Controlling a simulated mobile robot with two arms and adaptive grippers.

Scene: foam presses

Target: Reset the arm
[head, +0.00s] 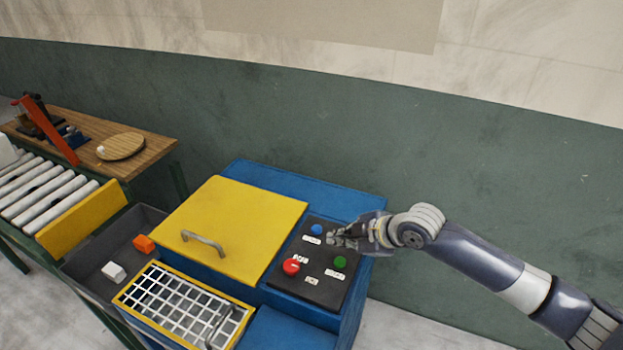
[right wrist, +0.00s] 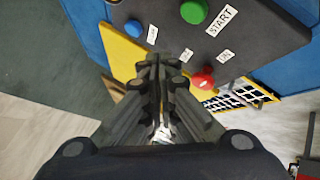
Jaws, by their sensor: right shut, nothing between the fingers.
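My right gripper (head: 340,237) is shut and empty, over the upper right part of the dark control panel (head: 320,289). In the right wrist view its closed fingers (right wrist: 158,75) point at the panel's edge. The panel carries a blue button (head: 316,230), a red button (head: 291,267) and a green button (head: 340,262), each with a white label. The fingers are close to the blue button in the head view; I cannot tell whether they touch the panel. My left gripper is out of view.
The blue press (head: 262,178) has a yellow lid (head: 233,215) with a grey handle. A white wire grid (head: 170,300) is in front. A grey tray (head: 80,262) holds an orange block (head: 144,243) and a white block (head: 113,271). A roller conveyor (head: 45,195) and wooden table (head: 150,150) are left.

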